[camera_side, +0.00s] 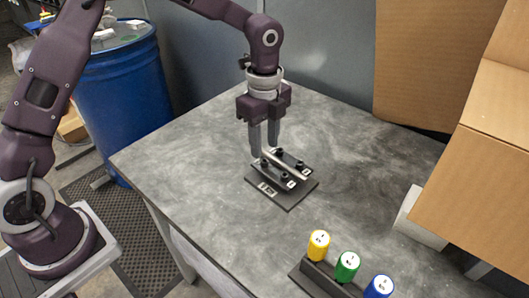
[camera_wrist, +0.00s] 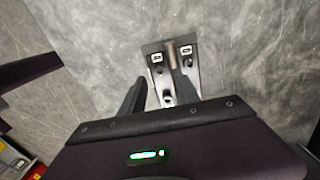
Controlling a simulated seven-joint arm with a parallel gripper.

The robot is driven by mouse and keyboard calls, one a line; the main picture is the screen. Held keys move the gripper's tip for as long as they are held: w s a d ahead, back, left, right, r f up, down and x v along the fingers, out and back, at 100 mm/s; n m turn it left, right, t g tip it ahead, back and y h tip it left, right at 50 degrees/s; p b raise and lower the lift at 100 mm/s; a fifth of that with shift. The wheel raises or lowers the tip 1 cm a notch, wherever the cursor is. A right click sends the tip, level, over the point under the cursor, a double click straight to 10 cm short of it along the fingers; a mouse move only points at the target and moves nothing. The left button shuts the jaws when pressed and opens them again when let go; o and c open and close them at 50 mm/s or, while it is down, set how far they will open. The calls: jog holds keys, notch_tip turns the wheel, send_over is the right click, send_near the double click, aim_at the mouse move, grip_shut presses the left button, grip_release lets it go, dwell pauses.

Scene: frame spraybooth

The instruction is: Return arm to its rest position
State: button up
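My gripper (camera_side: 264,154) points down over the table, with its two fingers apart. The fingertips are close above or beside a dark fixture plate (camera_side: 267,188), which carries several black knobs and white labels. I cannot tell whether they touch it. A pale bar (camera_side: 288,165) lies across the fixture. In the wrist view my gripper (camera_wrist: 160,88) shows two dark fingers with a gap between them. The fixture (camera_wrist: 155,47) shows beyond them, and a brownish rod end (camera_wrist: 172,55) is near the right finger. Nothing is visibly gripped.
The grey table (camera_side: 190,150) is mostly bare around the fixture. Yellow (camera_side: 319,246), green (camera_side: 347,267) and blue (camera_side: 378,288) capped cylinders stand in a dark rack at the front. Cardboard (camera_side: 480,190) is at right. A blue drum (camera_side: 125,95) stands beyond the table's left edge.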

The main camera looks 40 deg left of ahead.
jog(key=s+a+r+n+t+y, duration=0.1)
jog(key=s+a+r+n+t, duration=0.3)
jog(key=s+r+n, duration=0.75)
jog(key=s+a+r+n, duration=0.1)
jog(key=s+n, duration=0.3)
jog(key=s, duration=0.4)
jog(key=s+a+r+n+t+h, duration=0.1)
jog(key=s+r+n, duration=0.1)
jog(key=s, duration=0.6)
jog(key=shift+a+r+n+t, duration=0.2)
jog(key=shift+r+n+t, duration=0.15)
jog(key=shift+n, duration=0.5)
jog(key=shift+w+r, duration=0.1)
